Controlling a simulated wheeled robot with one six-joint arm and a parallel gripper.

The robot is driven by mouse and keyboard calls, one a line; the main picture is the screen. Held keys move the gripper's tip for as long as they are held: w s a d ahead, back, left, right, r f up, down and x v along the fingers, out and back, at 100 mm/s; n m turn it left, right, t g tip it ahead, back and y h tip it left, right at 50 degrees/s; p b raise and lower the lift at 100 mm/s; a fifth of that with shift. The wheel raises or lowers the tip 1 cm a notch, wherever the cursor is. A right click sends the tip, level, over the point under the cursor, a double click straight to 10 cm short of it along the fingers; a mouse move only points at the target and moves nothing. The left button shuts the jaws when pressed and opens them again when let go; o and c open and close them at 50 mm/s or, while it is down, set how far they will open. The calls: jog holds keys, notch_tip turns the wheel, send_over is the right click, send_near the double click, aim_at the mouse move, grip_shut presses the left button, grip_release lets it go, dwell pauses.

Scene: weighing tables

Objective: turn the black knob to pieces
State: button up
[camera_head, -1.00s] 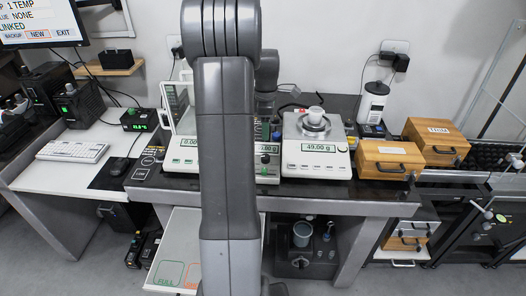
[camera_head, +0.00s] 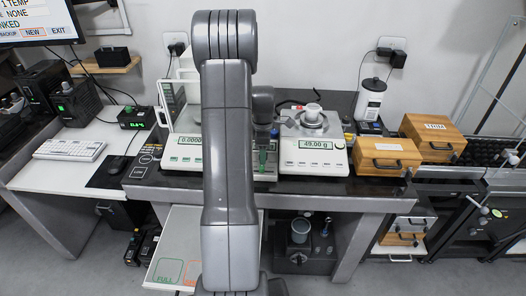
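The black knob cannot be made out for certain; my arm covers much of the middle instrument (camera_head: 266,174) between the two larger balances. Small dark and green parts show at that instrument, too small to name. My gripper is at the end of my dark grey wrist (camera_head: 263,104), just right of my upright arm, over the middle instrument. Its fingers are too small and too covered to tell open from shut, or whether they touch a knob. The right balance (camera_head: 316,160) reads 49.00 g and carries a pale cup (camera_head: 313,110). The left balance (camera_head: 184,152) reads about 0.0000.
Wooden boxes (camera_head: 388,154) stand right of the right balance. A white bottle-like container (camera_head: 369,100) stands behind. A keyboard (camera_head: 70,150) lies on the white desk at left. A monitor (camera_head: 36,20) hangs at upper left. An open drawer or tray (camera_head: 182,240) juts out below.

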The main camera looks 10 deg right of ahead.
jog(key=c, duration=0.9)
jog(key=shift+m, duration=0.3)
jog(key=m+b, duration=0.1)
jog(key=m, duration=0.5)
jog(key=m+b, duration=0.1)
jog(key=m, duration=0.6)
jog(key=shift+r, duration=0.1)
jog(key=o, duration=0.9)
jog(key=shift+o, duration=0.2)
